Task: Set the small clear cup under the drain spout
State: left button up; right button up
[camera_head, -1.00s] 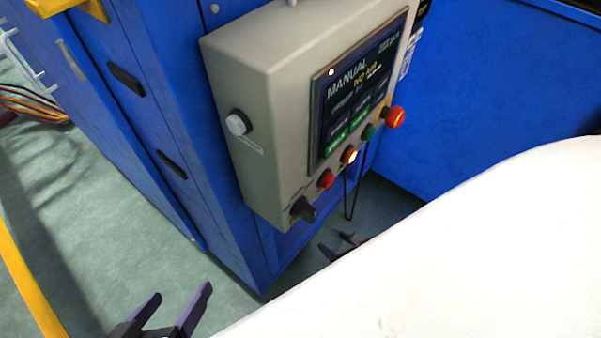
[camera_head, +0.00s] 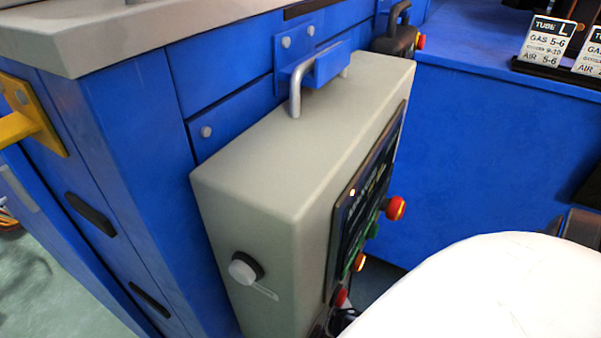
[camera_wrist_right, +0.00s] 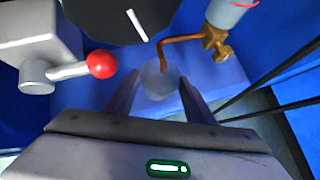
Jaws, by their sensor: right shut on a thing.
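The small clear cup (camera_wrist_right: 160,80) is between the fingers of my right gripper (camera_wrist_right: 158,95) in the right wrist view. The gripper is shut on it. The copper drain spout (camera_wrist_right: 182,39) bends down from a brass valve (camera_wrist_right: 217,42), and its tip overlaps the cup's mouth in this view. I cannot tell the height gap between tip and cup. My left gripper is not in view. The head view shows neither cup nor spout.
A red-knobbed lever (camera_wrist_right: 100,64) is left of the cup, and a dark round part (camera_wrist_right: 120,15) is above. Dark rods (camera_wrist_right: 270,75) run at the right. The head view shows a grey control box (camera_head: 290,160) on a blue cabinet (camera_head: 140,150).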

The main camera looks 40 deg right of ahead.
jog(key=shift+f, duration=0.15)
jog(key=o, duration=1.1)
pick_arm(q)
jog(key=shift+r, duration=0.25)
pick_arm(e)
jog(key=shift+r, duration=0.2)
pick_arm(q)
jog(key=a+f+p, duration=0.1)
jog(key=p, duration=0.1)
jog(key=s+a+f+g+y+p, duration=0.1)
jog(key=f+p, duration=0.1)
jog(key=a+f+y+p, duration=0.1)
jog(key=p, duration=0.1)
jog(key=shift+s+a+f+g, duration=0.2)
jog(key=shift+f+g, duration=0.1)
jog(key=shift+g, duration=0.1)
pick_arm(e)
jog(key=v, duration=1.2)
